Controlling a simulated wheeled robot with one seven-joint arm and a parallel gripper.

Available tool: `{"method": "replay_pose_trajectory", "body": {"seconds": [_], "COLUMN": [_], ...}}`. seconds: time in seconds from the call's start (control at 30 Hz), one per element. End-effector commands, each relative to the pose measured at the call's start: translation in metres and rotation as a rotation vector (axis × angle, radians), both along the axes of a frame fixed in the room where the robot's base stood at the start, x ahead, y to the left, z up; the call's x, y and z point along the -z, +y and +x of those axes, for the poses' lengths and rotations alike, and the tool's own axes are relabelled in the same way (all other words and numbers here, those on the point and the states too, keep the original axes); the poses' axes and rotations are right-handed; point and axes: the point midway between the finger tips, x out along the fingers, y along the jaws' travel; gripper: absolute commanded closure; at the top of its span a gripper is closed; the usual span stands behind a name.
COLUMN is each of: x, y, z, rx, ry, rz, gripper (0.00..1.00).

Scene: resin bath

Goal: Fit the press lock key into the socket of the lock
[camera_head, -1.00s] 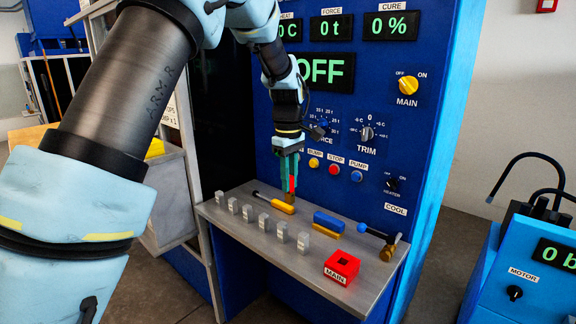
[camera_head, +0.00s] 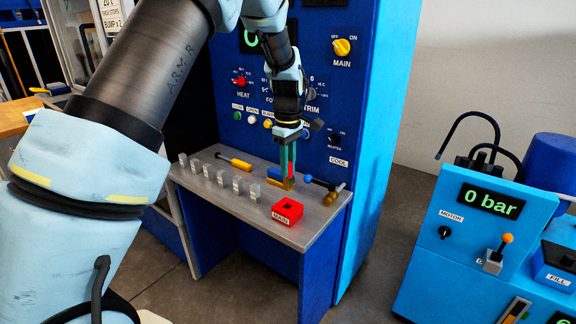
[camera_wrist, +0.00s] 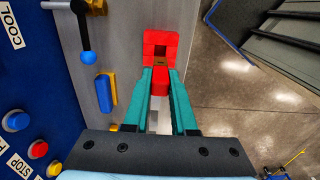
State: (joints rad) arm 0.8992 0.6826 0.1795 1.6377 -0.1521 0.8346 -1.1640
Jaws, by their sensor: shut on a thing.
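The press lock is a red block (camera_head: 287,211) labelled MAIN, with a dark square socket in its top. It sits near the front edge of the grey shelf. In the wrist view the lock (camera_wrist: 160,45) is just ahead of the fingertips. My gripper (camera_head: 288,178) has green fingers pointing down over the shelf, a little behind the lock. It is shut on the red key (camera_wrist: 160,75), which shows between the fingers in the wrist view. The key's tip appears brownish and lines up near the socket's edge in that view. The key looks apart from the socket.
Several small clear blocks (camera_head: 221,177) stand in a row left of the lock. A blue-and-yellow block (camera_wrist: 105,92) and a blue-ended lever (camera_wrist: 88,58) are close to my gripper. The press panel rises behind the shelf (camera_head: 310,228).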

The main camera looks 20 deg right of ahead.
Motion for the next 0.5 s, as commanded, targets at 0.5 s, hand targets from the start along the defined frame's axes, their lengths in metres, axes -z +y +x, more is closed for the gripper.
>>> {"method": "replay_pose_trajectory", "body": {"seconds": [0.5], "x": [0.031], "y": [0.0], "z": [0.0], "rx": [0.0], "ry": [0.0], "rz": [0.001], "gripper": [1.0]}}
